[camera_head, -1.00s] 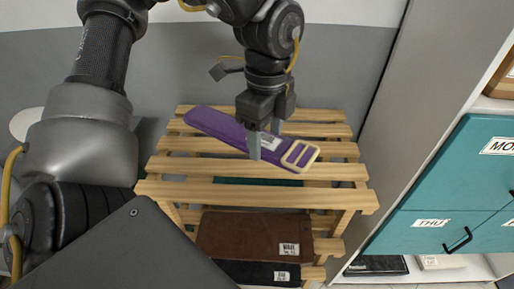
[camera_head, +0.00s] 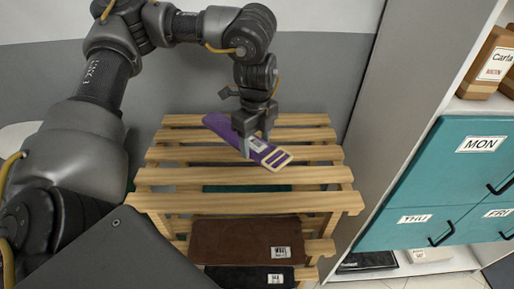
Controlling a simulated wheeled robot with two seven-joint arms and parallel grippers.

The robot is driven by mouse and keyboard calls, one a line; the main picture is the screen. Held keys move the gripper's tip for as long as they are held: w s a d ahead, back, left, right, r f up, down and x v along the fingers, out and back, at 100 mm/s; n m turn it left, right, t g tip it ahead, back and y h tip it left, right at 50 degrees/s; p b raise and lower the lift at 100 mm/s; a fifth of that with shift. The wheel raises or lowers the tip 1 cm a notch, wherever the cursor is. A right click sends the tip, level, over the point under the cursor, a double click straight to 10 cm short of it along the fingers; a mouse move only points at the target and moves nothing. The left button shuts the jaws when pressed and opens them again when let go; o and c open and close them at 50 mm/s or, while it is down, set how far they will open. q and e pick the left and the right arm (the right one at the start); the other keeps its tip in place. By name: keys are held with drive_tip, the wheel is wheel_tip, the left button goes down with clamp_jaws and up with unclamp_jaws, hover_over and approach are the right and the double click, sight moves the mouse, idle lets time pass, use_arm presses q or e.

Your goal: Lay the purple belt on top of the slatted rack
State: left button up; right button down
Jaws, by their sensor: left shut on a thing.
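The purple belt (camera_head: 219,124) is a flat folded strip with a pale buckle at its right end and a white label. It lies at a slant at the top of the slatted wooden rack (camera_head: 240,174). My left gripper (camera_head: 256,150) comes down from above and is shut on the belt near its label. The belt looks very close to the top slats; I cannot tell if it touches them. My right gripper is not in view.
A brown folded item (camera_head: 228,241) and a black one (camera_head: 240,274) lie on the rack's lower levels. A cabinet with teal drawers (camera_head: 440,190) stands on the right. A grey wall is behind the rack. The top slats around the belt are mostly bare.

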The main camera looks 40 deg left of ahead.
use_arm(q)
drive_tip(key=shift+w+a+f, duration=0.2)
drive_tip(key=shift+w+f, duration=0.4)
drive_tip(key=shift+f, duration=0.1)
drive_tip(key=shift+w+a+f+p, duration=0.15)
drive_tip(key=shift+f+p, duration=0.25)
drive_tip(key=shift+f, duration=1.4)
drive_tip(key=o, duration=1)
drive_tip(key=shift+f, duration=0.1)
wheel_tip(320, 180, up, 12)
drive_tip(key=shift+r+b, duration=0.2)
drive_tip(key=shift+b, duration=0.1)
